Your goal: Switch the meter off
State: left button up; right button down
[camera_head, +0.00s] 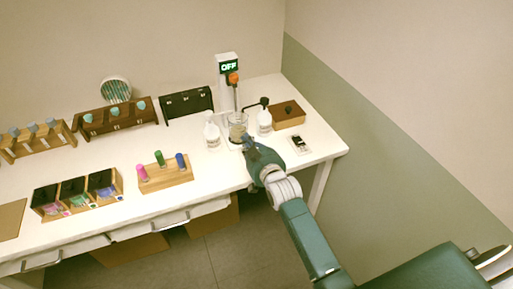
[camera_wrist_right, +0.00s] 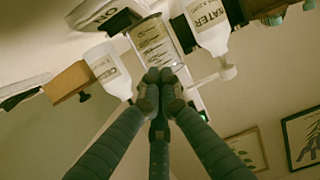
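The meter (camera_head: 228,66) is a white upright unit at the back of the table. Its dark screen shows OFF in pale green letters. An orange-topped probe (camera_head: 233,79) hangs at its front, above a glass beaker (camera_head: 238,124). The beaker also shows in the right wrist view (camera_wrist_right: 153,42). My right gripper (camera_head: 246,142) is in front of the beaker. In the right wrist view its fingertips (camera_wrist_right: 160,76) are together with nothing visible between them. The gripper hides part of what lies before the beaker. My left gripper is not in view.
White bottles stand left (camera_head: 212,134) and right (camera_head: 264,122) of the beaker. A brown box (camera_head: 288,115) and a small white device (camera_head: 299,144) are further right. A wooden rack (camera_head: 166,176) with coloured vials is to the left. The white tabletop between is mostly clear.

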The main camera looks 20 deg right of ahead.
jog(key=r+b+v, duration=0.1)
jog(key=v, duration=0.8)
jog(key=shift+s+b, duration=0.15)
jog(key=shift+b, duration=0.15)
